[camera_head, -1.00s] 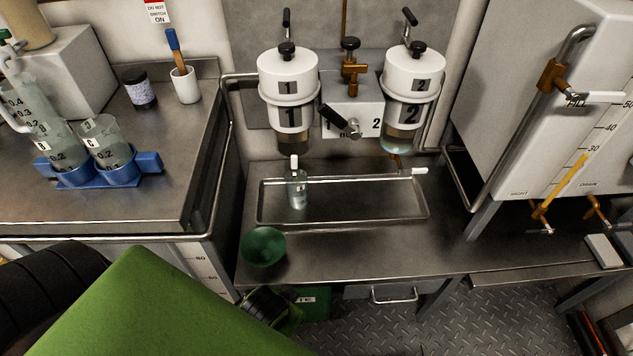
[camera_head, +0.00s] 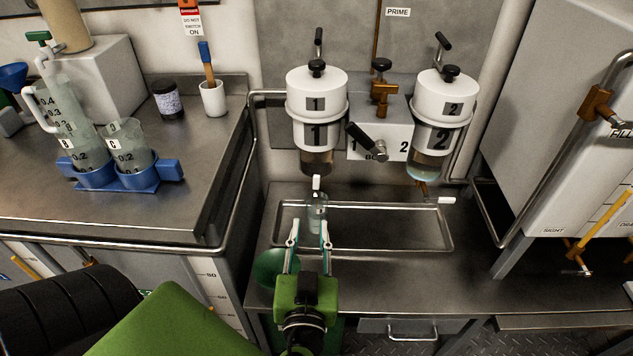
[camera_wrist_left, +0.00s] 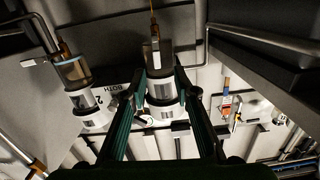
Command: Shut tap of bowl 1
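Bowl 1 (camera_head: 317,120), a white canister with a clear lower bowl, hangs on the wall unit; it also shows in the left wrist view (camera_wrist_left: 162,112). Its tap's white lever (camera_head: 316,183) shows below it, pointing toward me; bowl 2's lever (camera_head: 446,200) points right. A clear bottle (camera_head: 317,214) stands in the tray below bowl 1, partly behind a finger. My left gripper (camera_head: 309,228) is open and empty, in front of the bottle and lower than the tap in the head view. In the wrist view the fingers (camera_wrist_left: 160,74) spread either side of bowl 1.
A metal tray (camera_head: 400,245) lies under both bowls. Bowl 2 (camera_head: 441,110) hangs to the right. A black-handled lever (camera_head: 367,142) sticks out between the bowls. A green funnel (camera_head: 270,268) lies beside my gripper. A tank (camera_head: 570,130) stands on the right.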

